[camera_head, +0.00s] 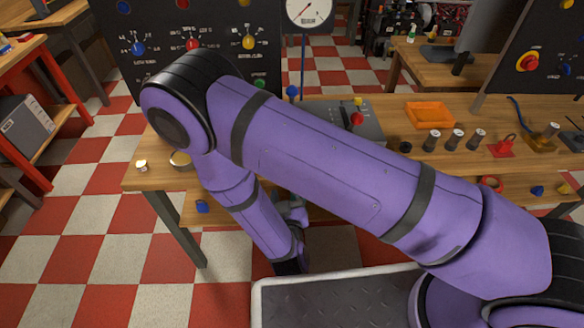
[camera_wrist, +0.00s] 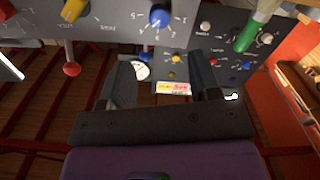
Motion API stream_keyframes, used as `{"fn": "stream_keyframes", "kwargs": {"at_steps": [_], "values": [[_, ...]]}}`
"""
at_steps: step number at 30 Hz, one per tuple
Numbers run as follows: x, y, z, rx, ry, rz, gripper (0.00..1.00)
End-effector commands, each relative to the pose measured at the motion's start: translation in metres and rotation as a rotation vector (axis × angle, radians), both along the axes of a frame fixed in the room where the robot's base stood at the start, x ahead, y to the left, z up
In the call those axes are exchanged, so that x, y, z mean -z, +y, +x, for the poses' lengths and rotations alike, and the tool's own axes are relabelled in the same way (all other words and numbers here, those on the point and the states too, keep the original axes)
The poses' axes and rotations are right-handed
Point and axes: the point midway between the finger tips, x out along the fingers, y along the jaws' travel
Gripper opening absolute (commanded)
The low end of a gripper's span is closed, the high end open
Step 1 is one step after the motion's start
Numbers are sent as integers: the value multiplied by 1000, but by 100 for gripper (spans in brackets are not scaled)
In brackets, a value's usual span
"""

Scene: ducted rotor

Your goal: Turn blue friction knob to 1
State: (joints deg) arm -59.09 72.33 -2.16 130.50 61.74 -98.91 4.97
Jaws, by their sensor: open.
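A blue knob (camera_wrist: 160,16) with a numbered dial around it sits on a grey panel at the top of the wrist view. The picture is upside down there, and I cannot read its setting or a friction label. In the head view, a blue knob (camera_head: 138,48) is on the dark upright panel at the upper left; I cannot tell if it is the same knob. My gripper (camera_wrist: 168,82) is open, its fingers spread below the blue knob and apart from it, with nothing held. In the head view it is mostly hidden by my arm.
In the wrist view, a yellow knob (camera_wrist: 74,10), a red-tipped lever (camera_wrist: 71,68) and a green handle (camera_wrist: 250,36) stand near the blue knob. In the head view, a wooden table (camera_head: 150,178) holds a grey control box (camera_head: 372,128) and an orange tray (camera_head: 429,114).

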Motion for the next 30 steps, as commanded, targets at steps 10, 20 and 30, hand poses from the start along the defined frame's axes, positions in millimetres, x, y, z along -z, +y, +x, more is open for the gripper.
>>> {"fn": "stream_keyframes", "kwargs": {"at_steps": [10,20,30], "values": [[0,-2,35,0,-11,-3,57],[0,-3,89,-2,-10,-2,57],[0,-4,107,-3,-8,-4,57]]}}
